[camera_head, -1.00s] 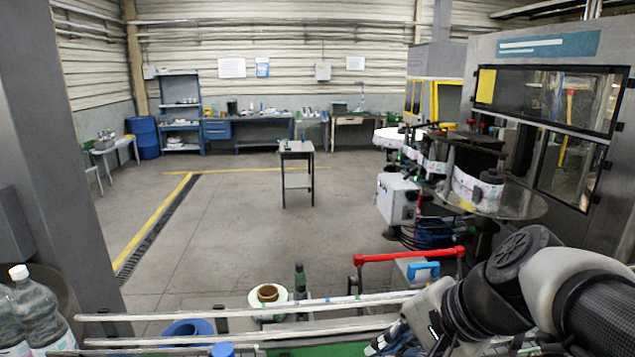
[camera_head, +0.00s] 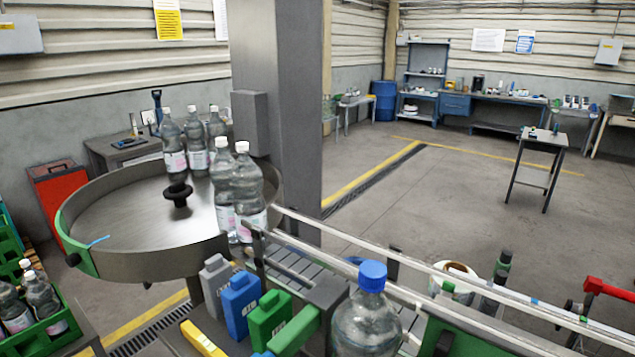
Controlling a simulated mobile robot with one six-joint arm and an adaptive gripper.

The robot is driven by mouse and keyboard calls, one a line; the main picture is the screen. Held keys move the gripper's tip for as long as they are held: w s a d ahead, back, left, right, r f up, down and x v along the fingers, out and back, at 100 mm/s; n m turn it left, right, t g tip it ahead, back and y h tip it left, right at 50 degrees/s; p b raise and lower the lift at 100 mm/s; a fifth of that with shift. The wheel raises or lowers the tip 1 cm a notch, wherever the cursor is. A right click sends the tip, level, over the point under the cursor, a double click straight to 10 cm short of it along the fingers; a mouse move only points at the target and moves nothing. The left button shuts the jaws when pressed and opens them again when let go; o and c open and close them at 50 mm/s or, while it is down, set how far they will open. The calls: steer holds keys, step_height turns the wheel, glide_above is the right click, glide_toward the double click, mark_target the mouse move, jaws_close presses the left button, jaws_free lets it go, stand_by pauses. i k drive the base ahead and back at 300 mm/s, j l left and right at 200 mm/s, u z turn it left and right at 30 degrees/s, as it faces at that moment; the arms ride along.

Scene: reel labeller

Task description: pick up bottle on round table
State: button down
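A round metal table (camera_head: 130,225) with a raised rim and a black centre knob stands at the left. Several clear bottles with white caps and pink-white labels stand upright on it. Two of them, a nearer bottle (camera_head: 248,195) and one beside it (camera_head: 222,185), stand at the right edge by the conveyor rails. More bottles (camera_head: 173,145) stand towards the back of the table. A larger clear bottle with a blue cap (camera_head: 367,320) stands close in front at the bottom centre. My gripper is not in view now.
A conveyor with rails (camera_head: 420,270) runs right from the round table. Grey, blue and green jugs (camera_head: 240,298) stand in front of it. A green crate of bottles (camera_head: 55,325) is at lower left. A grey pillar (camera_head: 280,90) rises behind the table. Open floor lies beyond.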

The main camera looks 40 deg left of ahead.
mark_target(224, 161)
steer(key=u, duration=2.1)
steer(key=i+j+z, duration=0.15)
steer(key=i+j, duration=0.2)
steer(key=i+j+z, duration=0.2)
steer(key=i+j, duration=0.15)
steer(key=j, duration=0.2)
